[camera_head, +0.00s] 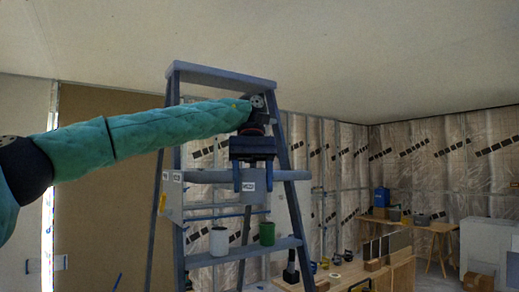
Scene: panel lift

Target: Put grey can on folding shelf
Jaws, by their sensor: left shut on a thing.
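My left gripper (254,182) is in front of the ladder (284,200), pointing down. Its two blue fingers are shut on the grey can (253,194), which has a small label and looks upright. The folding shelf (205,176) is the grey ledge across the ladder at about the height of the fingers. The gripper and can cover its middle. I cannot tell whether the can touches the shelf. My right gripper is not in view.
A white can (219,241) and a green can (267,234) stand on a lower step (243,251). A wooden workbench (345,272) is at lower right, with a second table (412,225) farther back. Foil-covered walls stand behind.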

